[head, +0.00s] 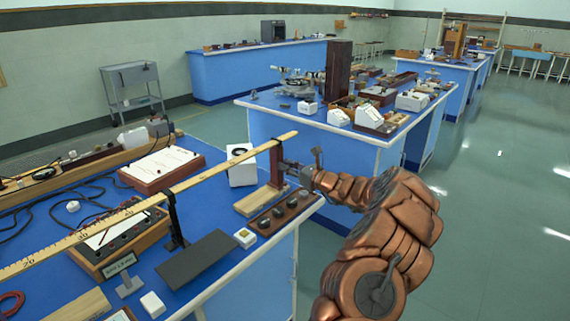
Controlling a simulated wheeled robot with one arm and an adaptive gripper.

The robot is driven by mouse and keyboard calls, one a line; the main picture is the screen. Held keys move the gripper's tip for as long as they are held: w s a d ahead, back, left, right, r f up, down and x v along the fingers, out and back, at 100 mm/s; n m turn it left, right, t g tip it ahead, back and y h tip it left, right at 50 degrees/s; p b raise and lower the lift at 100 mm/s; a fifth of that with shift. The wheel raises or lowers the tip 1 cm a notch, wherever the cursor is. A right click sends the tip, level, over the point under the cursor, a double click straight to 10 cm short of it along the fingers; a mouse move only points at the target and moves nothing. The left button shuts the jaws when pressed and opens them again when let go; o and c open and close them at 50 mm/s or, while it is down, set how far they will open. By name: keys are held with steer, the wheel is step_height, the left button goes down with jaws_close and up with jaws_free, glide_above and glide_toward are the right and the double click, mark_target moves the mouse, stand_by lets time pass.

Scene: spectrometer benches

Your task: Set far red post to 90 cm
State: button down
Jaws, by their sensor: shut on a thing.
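A long yellow metre rule (215,172) runs from the lower left to the upper right above the blue bench. The far red post (275,168) stands upright near the rule's far end, dark red-brown, with a pale wooden block (254,201) at its foot. My gripper (284,167) reaches in from the right and is shut on the post below the rule. Its fingers are small and partly hidden in this view. A black post (175,220) stands under the rule nearer to me. The scale figures by the red post are too small to read.
A dark wooden strip with round holes (284,213) lies along the bench edge near my arm. A white box (241,166) stands behind the rule. Open floor is on the right.

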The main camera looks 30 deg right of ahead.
steer(key=shift+w+d+r, duration=0.15)
steer(key=shift+d, duration=0.35)
steer(key=c, duration=1)
jaws_free()
steer(key=shift+d, duration=0.1)
steer(key=shift+o, duration=0.2)
steer(key=v, duration=1.2)
steer(key=shift+w, duration=0.1)
